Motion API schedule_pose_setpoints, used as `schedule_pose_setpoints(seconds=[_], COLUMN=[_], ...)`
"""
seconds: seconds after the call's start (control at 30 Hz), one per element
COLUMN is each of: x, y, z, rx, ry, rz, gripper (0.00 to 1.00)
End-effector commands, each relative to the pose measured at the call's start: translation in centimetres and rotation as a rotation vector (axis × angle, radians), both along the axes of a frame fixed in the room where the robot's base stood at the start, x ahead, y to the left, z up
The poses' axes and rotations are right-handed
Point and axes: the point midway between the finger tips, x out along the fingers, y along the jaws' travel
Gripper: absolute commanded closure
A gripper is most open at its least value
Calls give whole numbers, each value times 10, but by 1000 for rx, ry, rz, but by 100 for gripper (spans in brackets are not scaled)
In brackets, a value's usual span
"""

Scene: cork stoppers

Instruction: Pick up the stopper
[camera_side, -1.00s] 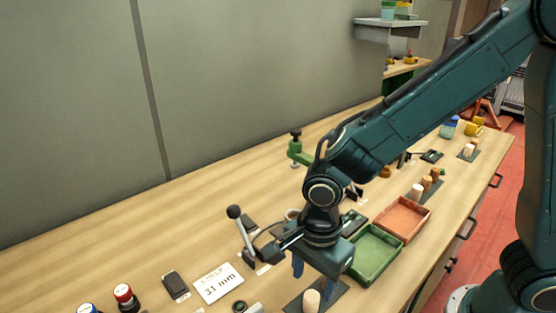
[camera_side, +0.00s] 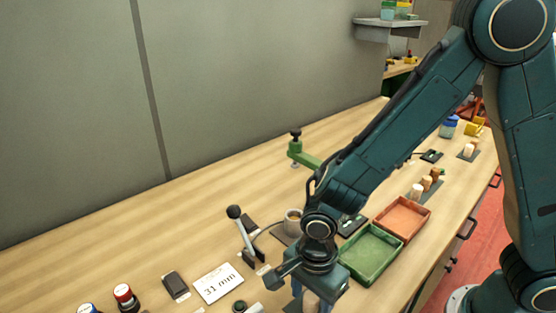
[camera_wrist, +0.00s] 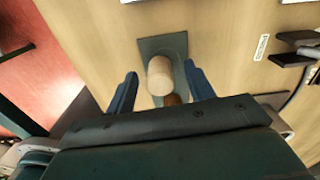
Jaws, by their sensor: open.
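In the wrist view a pale cork stopper (camera_wrist: 159,76) stands on a dark grey mat (camera_wrist: 172,44), between the two blue fingers of my gripper (camera_wrist: 162,90). The fingers are apart, with a gap on each side of the stopper. A darker brown stopper (camera_wrist: 172,99) shows partly behind the pale one, close to my gripper body. In the side view my gripper (camera_side: 308,297) is low over the bench at the bottom edge. A pale stopper (camera_side: 311,300) shows beside its finger, and the fingertips are mostly hidden.
A green tray (camera_side: 372,279) and an orange tray (camera_side: 426,216) sit right of my gripper. A lever device (camera_side: 243,235), a cup (camera_side: 292,222) and a "31 mm" card (camera_side: 218,283) are on the left. Other stoppers (camera_side: 417,191) stand farther back.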

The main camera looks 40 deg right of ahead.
Motion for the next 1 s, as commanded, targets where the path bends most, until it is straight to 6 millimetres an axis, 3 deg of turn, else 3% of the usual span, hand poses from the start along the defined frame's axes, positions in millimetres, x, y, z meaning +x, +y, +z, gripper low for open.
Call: schedule_pose_setpoints(seconds=[0.63, 0.87, 1.0], x=[0, 0, 0], y=[0, 0, 0], z=[-6, -6, -6], rx=[0, 0, 0], ry=[0, 0, 0], rz=[0, 0, 0], gripper=[47, 92, 94])
